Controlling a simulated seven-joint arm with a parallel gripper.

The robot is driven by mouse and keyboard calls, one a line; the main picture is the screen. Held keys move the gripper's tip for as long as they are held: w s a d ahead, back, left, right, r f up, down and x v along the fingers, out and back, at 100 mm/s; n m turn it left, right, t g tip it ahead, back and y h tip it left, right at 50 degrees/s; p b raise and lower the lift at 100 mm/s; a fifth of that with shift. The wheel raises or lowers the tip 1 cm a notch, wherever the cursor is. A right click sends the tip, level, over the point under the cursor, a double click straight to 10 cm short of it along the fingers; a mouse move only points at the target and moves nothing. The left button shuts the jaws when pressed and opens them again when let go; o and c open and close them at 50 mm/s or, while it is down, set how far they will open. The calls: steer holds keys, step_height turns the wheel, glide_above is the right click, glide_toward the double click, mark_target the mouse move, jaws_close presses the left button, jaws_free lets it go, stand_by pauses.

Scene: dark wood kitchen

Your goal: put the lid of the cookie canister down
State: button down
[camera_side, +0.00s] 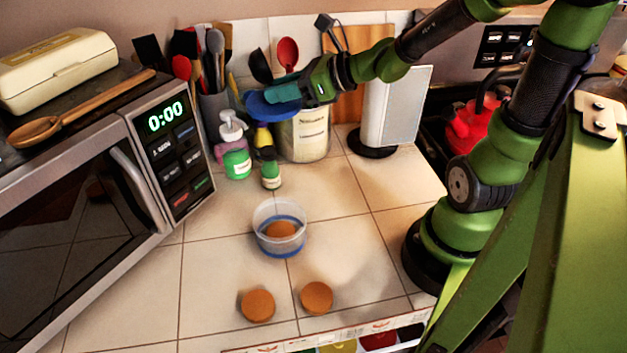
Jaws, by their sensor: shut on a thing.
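The cookie canister (262,234) is a small clear tub with a blue base, standing upright and open on the tiled counter. A round brown cookie (281,229) lies inside it. My gripper (283,93) is at the upper middle, well behind and above the canister. Its teal fingers are shut on the blue round lid (262,107), which is held in the air in front of the utensils and a large cream container. The fingers cover part of the lid. Two more cookies, a left one (258,306) and a right one (317,297), lie on the counter near the front edge.
A soap pump bottle (236,160), a small green bottle (270,175) and the cream container (306,135) stand below or near the lid. A microwave (100,190) is at left, a white paper roll (400,107) at right. Tiles around the canister are clear.

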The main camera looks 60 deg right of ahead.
steer(key=s+f+n+g+y, duration=0.2)
steer(key=s+f+n, duration=0.1)
steer(key=s+f, duration=0.2)
steer(key=s+f+n+g+y, duration=0.3)
steer(key=s+f, duration=0.2)
steer(key=s+f+n+g+y, duration=0.2)
steer(key=s+f+n+y, duration=0.1)
steer(key=s+f, duration=0.2)
steer(key=shift+s+a+f+n+g, duration=0.2)
steer(key=shift+s+a+n+g, duration=0.05)
steer(key=shift+a+n+g, duration=0.15)
steer(key=shift+d+f, duration=0.1)
steer(key=shift+f, duration=2.45)
steer(key=shift+f, duration=0.15)
steer(key=c, duration=0.8)
jaws_free()
